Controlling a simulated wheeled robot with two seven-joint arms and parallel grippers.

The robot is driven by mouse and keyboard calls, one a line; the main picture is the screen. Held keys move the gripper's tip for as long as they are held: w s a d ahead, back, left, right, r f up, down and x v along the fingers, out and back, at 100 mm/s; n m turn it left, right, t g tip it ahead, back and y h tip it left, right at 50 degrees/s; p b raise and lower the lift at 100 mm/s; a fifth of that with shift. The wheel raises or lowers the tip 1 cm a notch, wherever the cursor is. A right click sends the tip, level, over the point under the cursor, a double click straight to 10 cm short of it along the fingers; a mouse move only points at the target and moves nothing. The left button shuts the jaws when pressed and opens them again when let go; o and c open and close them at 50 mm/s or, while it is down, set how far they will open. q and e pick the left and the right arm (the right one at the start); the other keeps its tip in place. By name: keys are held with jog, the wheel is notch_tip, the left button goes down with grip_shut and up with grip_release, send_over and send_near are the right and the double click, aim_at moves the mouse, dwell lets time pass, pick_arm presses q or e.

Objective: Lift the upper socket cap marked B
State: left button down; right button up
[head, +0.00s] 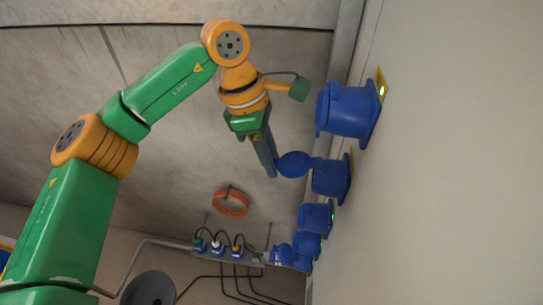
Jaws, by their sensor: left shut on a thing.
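My left gripper (270,168) hangs from the green and orange arm at the upper middle, its grey fingers shut at the edge of a round blue socket cap (293,164). The cap stands out to the left of a blue wall socket (331,179), swung away from its front. A larger blue socket (346,110) sits above it on the same wall. No letter B can be read, so I cannot tell from marks which socket is B. The fingertips partly overlap the cap's left side. My right gripper is not in view.
More blue sockets (315,217) continue down the wall, one with a cap sticking out (280,254). Small green lights show on the sockets. An orange cable coil (231,204) hangs behind. Coloured plugs on a strip (217,247) and black cables are at the bottom. The pale wall at right is bare.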

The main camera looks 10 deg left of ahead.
pick_arm(q)
jog(key=shift+r+y, duration=0.15)
jog(key=shift+y, duration=0.25)
jog(key=c, duration=0.7)
grip_release()
jog(key=v, duration=0.7)
jog(key=shift+r, duration=0.1)
